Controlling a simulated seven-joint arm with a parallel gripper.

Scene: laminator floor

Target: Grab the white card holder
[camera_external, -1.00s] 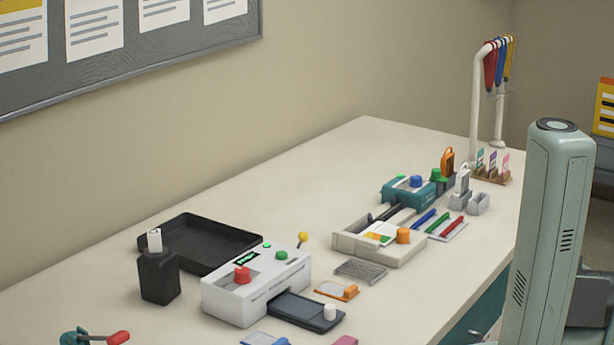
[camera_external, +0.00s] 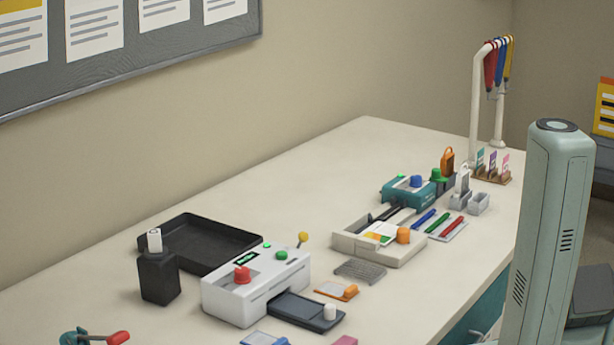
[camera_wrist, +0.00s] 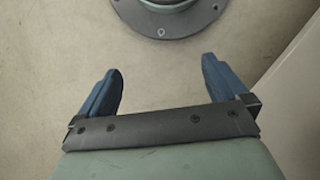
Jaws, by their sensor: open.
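The white card holder (camera_external: 463,178) stands upright in a small grey stand toward the far right end of the bench in the external view. An orange card holder (camera_external: 447,160) stands just behind it to the left, beside a green knob. My gripper (camera_wrist: 161,66) shows only in the wrist view. My gripper is hidden in the external view.
An empty grey stand (camera_external: 479,203) sits right of the white holder. A pen tray (camera_external: 460,234) and a teal device (camera_external: 399,193) lie nearby. A wooden rack of cards (camera_external: 492,177) and a white lanyard stand (camera_external: 477,110) stand behind. The bench's left back area is clear.

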